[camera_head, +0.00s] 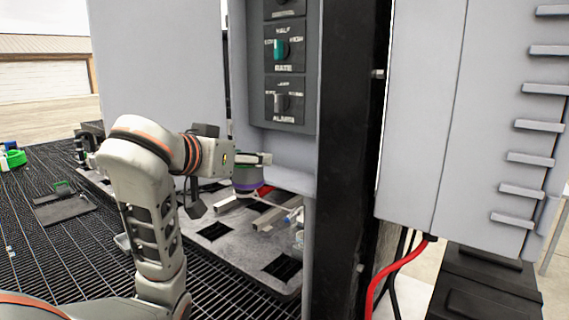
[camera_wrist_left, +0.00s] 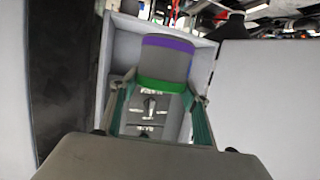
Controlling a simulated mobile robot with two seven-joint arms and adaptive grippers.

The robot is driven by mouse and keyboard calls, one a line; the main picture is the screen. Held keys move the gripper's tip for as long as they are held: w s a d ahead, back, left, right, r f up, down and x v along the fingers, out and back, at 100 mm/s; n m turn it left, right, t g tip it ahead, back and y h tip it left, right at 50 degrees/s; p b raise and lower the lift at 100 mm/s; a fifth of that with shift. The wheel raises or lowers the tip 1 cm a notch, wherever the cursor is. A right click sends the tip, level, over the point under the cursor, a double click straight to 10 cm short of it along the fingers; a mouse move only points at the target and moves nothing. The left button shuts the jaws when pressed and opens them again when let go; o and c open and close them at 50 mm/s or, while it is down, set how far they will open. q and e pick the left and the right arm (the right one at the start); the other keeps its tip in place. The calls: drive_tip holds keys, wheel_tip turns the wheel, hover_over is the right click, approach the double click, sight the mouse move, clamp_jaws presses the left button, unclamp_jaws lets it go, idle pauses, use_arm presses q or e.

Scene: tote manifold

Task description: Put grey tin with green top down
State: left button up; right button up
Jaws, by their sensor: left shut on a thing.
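The grey tin with a green top (camera_head: 246,177) hangs upright at the end of my left arm in the head view, with a purple band near its bottom. My left gripper (camera_head: 262,159) is shut on it near the green top. In the left wrist view, the tin (camera_wrist_left: 165,65) shows between the two fingers of my left gripper (camera_wrist_left: 160,104), its green band near the fingers and its purple band at the far end. The tin is beside the grey cabinet, above a grey perforated plate (camera_head: 225,246); the gap beneath it is hard to judge. My right gripper is not in view.
The control panel with knobs (camera_head: 284,75) stands just above and right of the gripper. A dark post (camera_head: 345,150) and a grey box (camera_head: 420,110) block the right. Bars and small items (camera_head: 270,218) lie on the plate below. Dark grating (camera_head: 60,250) covers the floor at left.

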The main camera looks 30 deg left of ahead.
use_arm(q)
drive_tip(key=shift+w+r, duration=0.25)
drive_tip(key=shift+w, duration=0.55)
drive_tip(key=shift+p+x, duration=0.35)
drive_tip(key=shift+x, duration=0.6)
drive_tip(key=w, duration=0.4)
drive_tip(key=w+a, duration=0.1)
drive_tip(key=w, duration=0.9)
drive_tip(key=shift+w+a, duration=0.15)
drive_tip(key=shift+a, duration=0.2)
drive_tip(key=shift+f, duration=1.8)
drive_tip(key=shift+f, duration=0.15)
drive_tip(key=o, duration=1.2)
drive_tip(key=shift+c, duration=0.2)
